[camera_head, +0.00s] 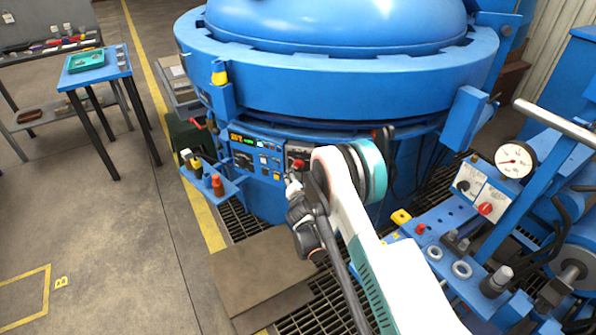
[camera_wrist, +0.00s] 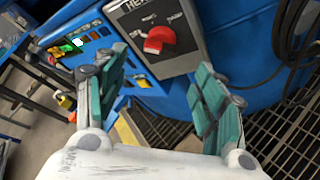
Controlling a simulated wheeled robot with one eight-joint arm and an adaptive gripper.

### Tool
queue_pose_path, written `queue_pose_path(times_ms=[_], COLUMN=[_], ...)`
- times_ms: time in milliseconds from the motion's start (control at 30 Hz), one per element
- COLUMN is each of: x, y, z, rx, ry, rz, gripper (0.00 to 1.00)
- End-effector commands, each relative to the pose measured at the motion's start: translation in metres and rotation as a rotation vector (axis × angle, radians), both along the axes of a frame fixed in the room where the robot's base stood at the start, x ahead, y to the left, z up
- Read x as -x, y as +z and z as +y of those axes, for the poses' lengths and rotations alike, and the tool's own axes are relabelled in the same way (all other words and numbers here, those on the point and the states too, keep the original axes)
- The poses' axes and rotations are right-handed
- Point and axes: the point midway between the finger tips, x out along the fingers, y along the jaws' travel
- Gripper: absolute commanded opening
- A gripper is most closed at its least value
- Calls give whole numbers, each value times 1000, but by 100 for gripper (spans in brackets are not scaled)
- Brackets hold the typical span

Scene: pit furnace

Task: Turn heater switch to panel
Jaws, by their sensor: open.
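The heater switch is a red knob (camera_wrist: 158,38) on a grey box (camera_wrist: 185,50) with a partly cut-off label starting "HEA". In the wrist view it lies just beyond my gripper (camera_wrist: 160,62), between and above the two fingertips. The fingers are spread apart with nothing between them, and I see a gap to the knob. In the head view my gripper (camera_head: 294,182) is in front of the furnace's control area, and the red knob (camera_head: 298,164) shows just above it. My arm hides part of the grey box there.
A control panel (camera_head: 258,158) with a lit display is left of the switch. A small blue shelf (camera_head: 230,186) with bottles sticks out below left. Cables (camera_wrist: 293,45) hang at right in the wrist view. A blue cart (camera_head: 455,255) with a gauge stands at right.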

Motion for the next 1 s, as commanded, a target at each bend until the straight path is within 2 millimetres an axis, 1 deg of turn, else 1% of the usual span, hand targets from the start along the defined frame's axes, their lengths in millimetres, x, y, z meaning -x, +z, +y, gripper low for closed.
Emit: queue_pose_path(times_ms=[33,200,400,500,600,900,933,967,1000], x=[-11,-42,-71,-80,-84,-86,-86,-86,-86], y=[-7,-17,-25,-27,-28,-27,-27,-27,-27], z=[0,4,7,8,8,8,9,9,9], rx=[0,0,-2,-2,-1,-1,-1,-1,-1], ry=[-1,-2,-1,-1,-1,-1,-1,-1,-1], rz=[0,1,1,1,1,1,1,1,1], gripper=[63,63,63,63,63,63,59,52,43])
